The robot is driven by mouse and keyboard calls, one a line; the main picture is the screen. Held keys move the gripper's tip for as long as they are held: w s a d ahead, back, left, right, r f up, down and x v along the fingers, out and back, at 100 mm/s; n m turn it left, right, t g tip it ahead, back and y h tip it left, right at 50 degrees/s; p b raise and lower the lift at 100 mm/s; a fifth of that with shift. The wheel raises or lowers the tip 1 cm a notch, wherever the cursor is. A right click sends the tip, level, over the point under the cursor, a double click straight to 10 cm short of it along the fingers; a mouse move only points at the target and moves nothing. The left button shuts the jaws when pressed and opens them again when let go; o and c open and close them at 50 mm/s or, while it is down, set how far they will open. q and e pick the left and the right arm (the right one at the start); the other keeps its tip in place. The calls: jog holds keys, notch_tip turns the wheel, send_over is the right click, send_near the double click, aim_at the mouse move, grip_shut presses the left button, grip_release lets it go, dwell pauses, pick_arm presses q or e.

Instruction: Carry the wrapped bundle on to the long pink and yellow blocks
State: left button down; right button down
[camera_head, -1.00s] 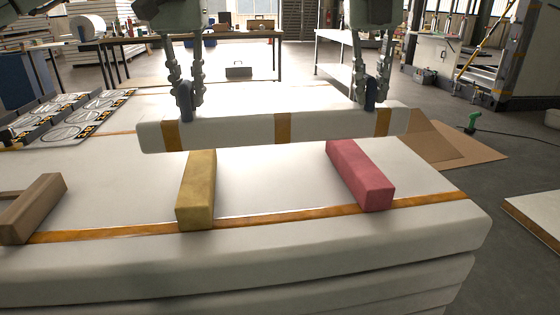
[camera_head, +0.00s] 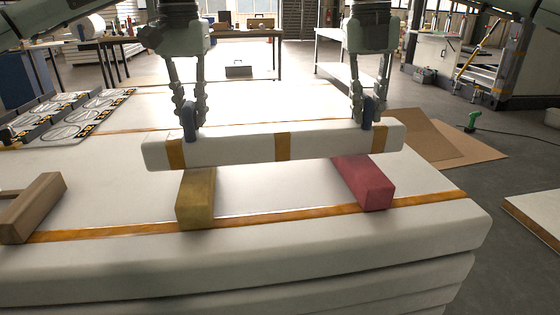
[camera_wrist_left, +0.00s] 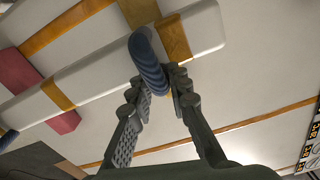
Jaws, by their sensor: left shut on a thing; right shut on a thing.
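The wrapped bundle (camera_head: 230,149) is a long white bar with orange bands and blue handles on top. In the head view it spans left to right over the far parts of the yellow block (camera_head: 196,198) and the pink block (camera_head: 366,184). I cannot tell whether it touches them. My left gripper (camera_head: 190,118) is shut on the left blue handle (camera_wrist_left: 147,62). My right gripper (camera_head: 367,110) is shut on the right blue handle. In the left wrist view the bundle (camera_wrist_left: 85,78) crosses diagonally, with the pink block (camera_wrist_left: 38,92) partly hidden behind it.
The blocks lie on a stack of white wrapped slabs (camera_head: 300,260) with orange bands. A brown block (camera_head: 33,208) lies at the left. Black and white printed packs (camera_head: 60,118) lie at the far left. Cardboard (camera_head: 440,137) lies on the floor at right.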

pick_arm(q)
jog(key=shift+a+f, duration=0.1)
jog(key=shift+f, duration=0.15)
pick_arm(e)
jog(key=shift+d+f, duration=0.2)
jog(key=shift+f, duration=0.35)
pick_arm(q)
jog(key=c, duration=1.9)
grip_release()
jog(key=shift+f, duration=0.2)
pick_arm(e)
jog(key=c, duration=1.9)
grip_release()
jog(key=shift+f, duration=0.2)
pick_arm(q)
jog(key=o, duration=0.5)
jog(key=shift+c, duration=0.2)
pick_arm(e)
jog(key=o, duration=0.5)
jog(key=shift+r, duration=0.15)
jog(key=shift+a, duration=0.1)
